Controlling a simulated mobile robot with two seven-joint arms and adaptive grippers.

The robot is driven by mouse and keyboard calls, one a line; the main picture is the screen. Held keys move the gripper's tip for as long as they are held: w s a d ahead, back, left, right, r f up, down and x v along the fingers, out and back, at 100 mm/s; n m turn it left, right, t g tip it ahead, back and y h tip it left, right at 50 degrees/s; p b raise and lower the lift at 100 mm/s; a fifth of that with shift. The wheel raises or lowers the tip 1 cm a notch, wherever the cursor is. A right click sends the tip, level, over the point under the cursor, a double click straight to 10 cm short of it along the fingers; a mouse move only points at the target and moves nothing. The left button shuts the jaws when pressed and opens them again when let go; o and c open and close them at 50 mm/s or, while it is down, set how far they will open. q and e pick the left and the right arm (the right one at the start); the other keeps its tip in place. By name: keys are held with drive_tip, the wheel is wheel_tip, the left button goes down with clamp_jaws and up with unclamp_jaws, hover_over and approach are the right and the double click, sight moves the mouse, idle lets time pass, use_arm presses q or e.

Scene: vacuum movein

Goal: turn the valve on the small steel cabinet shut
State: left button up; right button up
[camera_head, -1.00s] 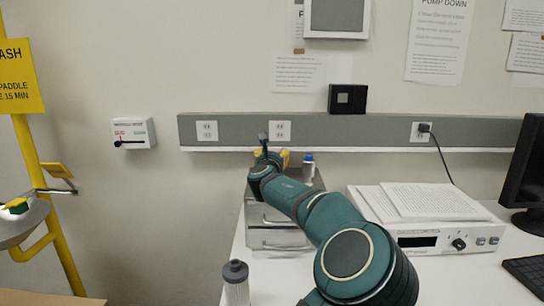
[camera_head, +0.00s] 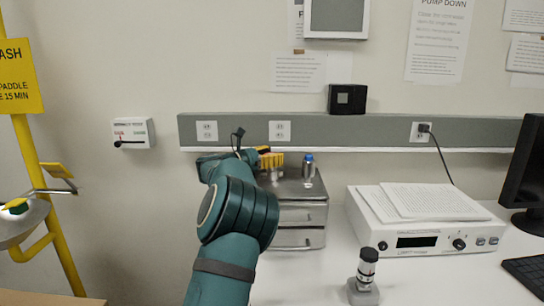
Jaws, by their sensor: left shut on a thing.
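The small steel cabinet (camera_head: 301,215) stands on the white bench against the wall, with drawers in its front. A ribbed yellow part (camera_head: 271,160), which looks like the valve's handle, shows at the back left of its top. My left gripper (camera_head: 259,157) is at this yellow part, shut on it. The fingertips are small and partly hidden by my wrist, so the exact grip and the handle's angle cannot be told. My left arm covers the cabinet's left side. My right gripper is out of view.
A blue-capped bottle (camera_head: 308,169) stands on the cabinet top, right of the gripper. A black-capped device (camera_head: 365,275) stands on the bench in front. A white instrument (camera_head: 420,222) with papers and a monitor (camera_head: 528,165) are to the right. The wall rail (camera_head: 350,128) runs behind.

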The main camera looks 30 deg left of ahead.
use_arm(q)
drive_tip(key=m+g+h, duration=0.2)
drive_tip(key=h, duration=0.1)
drive_tip(key=shift+a+f+m+h, duration=0.1)
drive_tip(key=shift+m+h, duration=0.2)
drive_tip(key=shift+m+g+h, duration=0.3)
drive_tip(key=shift+g+h, duration=0.1)
drive_tip(key=shift+r+m+g+h+p, duration=0.2)
drive_tip(key=shift+m+g+h+p, duration=1)
drive_tip(key=shift+p, duration=0.3)
drive_tip(key=g+p, duration=0.1)
drive_tip(key=p, duration=0.4)
drive_tip(key=m+g+h+p, duration=0.1)
drive_tip(key=p, duration=0.3)
drive_tip(key=shift+w+d+r+m+h+p, duration=0.2)
drive_tip(key=shift+r+m+h+p, duration=0.1)
drive_tip(key=shift+p, duration=0.1)
drive_tip(key=shift+s+f+g+p, duration=0.1)
drive_tip(key=shift+f+g+p, duration=0.3)
drive_tip(key=shift+p, duration=0.6)
drive_tip(key=shift+r, duration=0.15)
drive_tip(key=shift+a, duration=0.1)
drive_tip(key=o, duration=0.9)
drive_tip(key=shift+c, duration=0.2)
drive_tip(key=o, duration=0.3)
drive_tip(key=shift+s+a+f, duration=0.1)
drive_tip(key=shift+f, duration=0.1)
